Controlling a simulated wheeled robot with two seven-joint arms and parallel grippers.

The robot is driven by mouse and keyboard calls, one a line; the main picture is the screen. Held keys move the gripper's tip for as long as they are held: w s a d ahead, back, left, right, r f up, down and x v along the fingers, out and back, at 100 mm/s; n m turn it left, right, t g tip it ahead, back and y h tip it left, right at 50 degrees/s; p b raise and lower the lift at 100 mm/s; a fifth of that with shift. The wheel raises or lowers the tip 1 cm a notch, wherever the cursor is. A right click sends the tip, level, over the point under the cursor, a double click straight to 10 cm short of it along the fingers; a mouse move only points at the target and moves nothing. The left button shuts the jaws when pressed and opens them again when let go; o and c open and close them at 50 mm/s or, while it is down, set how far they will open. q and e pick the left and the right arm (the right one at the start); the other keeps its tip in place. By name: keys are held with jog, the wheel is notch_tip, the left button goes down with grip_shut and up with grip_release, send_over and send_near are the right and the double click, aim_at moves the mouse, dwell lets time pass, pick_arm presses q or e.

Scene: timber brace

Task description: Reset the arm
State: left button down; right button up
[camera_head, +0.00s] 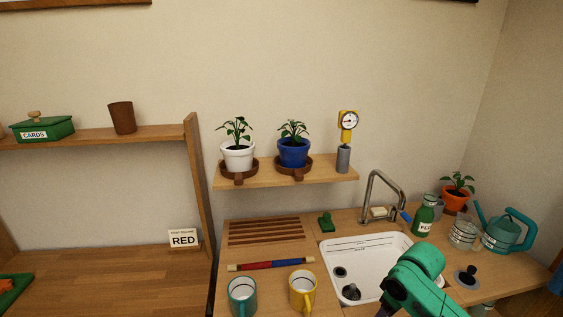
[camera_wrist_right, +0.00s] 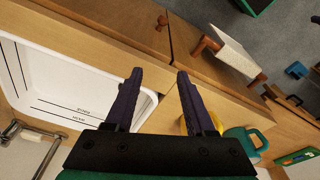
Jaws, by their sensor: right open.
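My right arm (camera_head: 415,275) is green and reaches in from the bottom right of the head view, over the front right of the white sink. My right gripper (camera_wrist_right: 159,72) shows in the wrist view as two dark fingers held apart, with nothing between them. It is above the counter's front edge, between the sink (camera_wrist_right: 70,84) and the mugs. My left gripper is not in view.
A teal mug (camera_head: 242,295) and a yellow mug (camera_head: 303,290) stand left of the sink (camera_head: 366,247). The faucet (camera_head: 382,190) is behind it. A green bottle (camera_head: 424,216), a glass jar (camera_head: 464,234) and a teal watering can (camera_head: 508,232) stand to the right.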

jog(key=s+a+f+m+t+y, duration=0.1)
jog(key=s+a+f, duration=0.15)
jog(key=s, duration=0.25)
jog(key=s+a+f+t, duration=0.1)
jog(key=s+a+f, duration=0.1)
jog(key=s+a, duration=0.25)
jog(key=s+d+m+h, duration=0.25)
jog(key=s+d, duration=0.25)
jog(key=s, duration=0.3)
notch_tip(320, 180, down, 22)
jog(key=s+g, duration=0.1)
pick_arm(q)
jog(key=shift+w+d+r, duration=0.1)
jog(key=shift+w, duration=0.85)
pick_arm(e)
jog(key=s+d+f+g, duration=0.1)
jog(key=s+d+f, duration=0.1)
jog(key=s+f, duration=1.3)
jog(key=shift+s+d+f+g+y, duration=0.2)
jog(key=shift+s+d+g+y, duration=0.15)
jog(key=shift+s, duration=0.8)
